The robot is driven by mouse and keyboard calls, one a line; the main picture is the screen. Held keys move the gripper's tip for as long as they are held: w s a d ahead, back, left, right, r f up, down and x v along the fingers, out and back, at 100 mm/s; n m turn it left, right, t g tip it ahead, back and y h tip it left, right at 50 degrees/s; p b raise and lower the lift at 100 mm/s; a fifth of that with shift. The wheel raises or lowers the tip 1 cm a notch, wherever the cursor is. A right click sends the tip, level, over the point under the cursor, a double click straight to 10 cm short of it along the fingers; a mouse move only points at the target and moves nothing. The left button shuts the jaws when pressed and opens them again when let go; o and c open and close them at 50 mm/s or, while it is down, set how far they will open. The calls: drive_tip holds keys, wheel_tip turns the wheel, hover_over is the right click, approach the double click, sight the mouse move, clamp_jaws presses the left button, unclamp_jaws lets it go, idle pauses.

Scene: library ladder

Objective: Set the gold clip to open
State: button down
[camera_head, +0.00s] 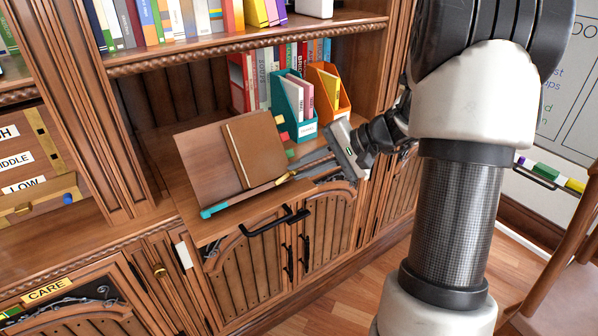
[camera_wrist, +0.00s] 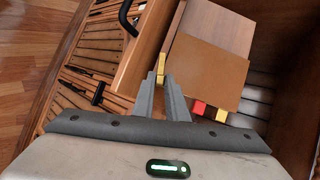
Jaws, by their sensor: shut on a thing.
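The gold clip (camera_head: 285,177) sits at the right part of the front ledge of a wooden book rest (camera_head: 200,160). A brown book (camera_head: 256,150) leans on the rest. In the wrist view the gold clip (camera_wrist: 161,66) is right at my fingertips, at the edge of the rest. My gripper (camera_head: 297,174) reaches in from the right, and its fingers are shut on the clip, also seen in the wrist view (camera_wrist: 163,82). The fingers partly hide the clip, so its exact position is hard to tell.
A teal piece (camera_head: 213,210) is at the ledge's left end. A black handle (camera_head: 265,224) sticks out below the rest. Teal (camera_head: 293,105) and orange (camera_head: 328,92) file holders stand behind. Red (camera_wrist: 199,107) and yellow (camera_wrist: 221,115) tabs show beside the book.

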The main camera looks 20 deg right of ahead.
drive_tip(key=shift+s+d+f+m+t+y+b, duration=0.1)
drive_tip(key=shift+s+f+m+t+y+b, duration=0.1)
drive_tip(key=shift+f+m+t+y+b, duration=0.3)
drive_tip(key=shift+s+d+f+m+b, duration=0.15)
drive_tip(key=shift+m+b, duration=0.1)
drive_tip(key=shift+m, duration=0.45)
drive_tip(key=shift+a+r, duration=0.1)
drive_tip(key=c, duration=1.8)
unclamp_jaws()
drive_tip(key=shift+o, duration=0.2)
drive_tip(key=shift+r, duration=0.1)
